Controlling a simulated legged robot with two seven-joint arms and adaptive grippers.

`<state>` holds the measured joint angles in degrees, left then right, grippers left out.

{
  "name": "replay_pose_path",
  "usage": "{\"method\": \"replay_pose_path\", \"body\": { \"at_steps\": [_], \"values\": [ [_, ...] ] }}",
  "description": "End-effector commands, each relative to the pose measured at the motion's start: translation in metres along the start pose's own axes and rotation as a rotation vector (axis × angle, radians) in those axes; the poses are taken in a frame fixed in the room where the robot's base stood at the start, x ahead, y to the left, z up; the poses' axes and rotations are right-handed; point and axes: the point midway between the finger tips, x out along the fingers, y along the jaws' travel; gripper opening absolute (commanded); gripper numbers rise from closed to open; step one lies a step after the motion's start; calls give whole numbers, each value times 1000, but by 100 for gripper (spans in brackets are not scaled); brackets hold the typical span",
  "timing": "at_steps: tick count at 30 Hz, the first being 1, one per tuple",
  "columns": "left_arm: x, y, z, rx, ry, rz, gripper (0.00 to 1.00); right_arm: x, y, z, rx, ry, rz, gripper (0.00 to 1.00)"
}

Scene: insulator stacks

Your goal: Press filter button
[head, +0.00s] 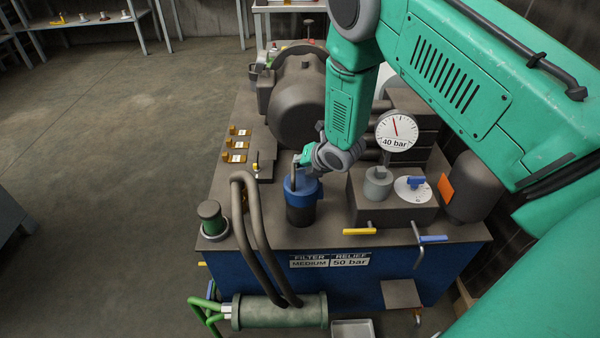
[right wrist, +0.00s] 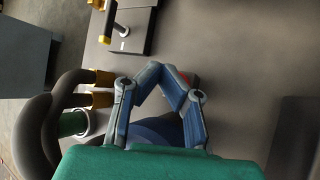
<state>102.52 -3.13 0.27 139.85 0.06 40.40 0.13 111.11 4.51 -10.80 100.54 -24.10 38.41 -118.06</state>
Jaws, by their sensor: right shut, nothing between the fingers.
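The filter (head: 301,208) is an upright dark cylinder with a blue head, standing on the hydraulic unit's top plate. My right gripper (head: 296,174) is at the filter's blue head, reaching in from the right; whether it touches cannot be told. In the right wrist view, the right gripper's (right wrist: 172,88) fingers are closed together with nothing between them. Part of a red button (right wrist: 186,77) shows just behind the fingertips, mostly hidden by them. The blue filter head (right wrist: 155,131) shows between the finger links. The button is not visible in the head view. My left gripper is not in view.
A pressure gauge (head: 396,130) reading about 40 bar and a relief block (head: 394,210) with a blue-handled dial stand right of the filter. A large motor (head: 297,100) stands behind.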

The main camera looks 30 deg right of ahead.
Motion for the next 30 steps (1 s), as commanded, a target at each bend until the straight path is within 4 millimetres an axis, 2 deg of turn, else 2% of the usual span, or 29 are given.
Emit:
{"method": "replay_pose_path", "body": {
  "at_steps": [30],
  "values": [
    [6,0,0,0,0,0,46,8,-6,-7,-1,2,-2,0]
  ]
}}
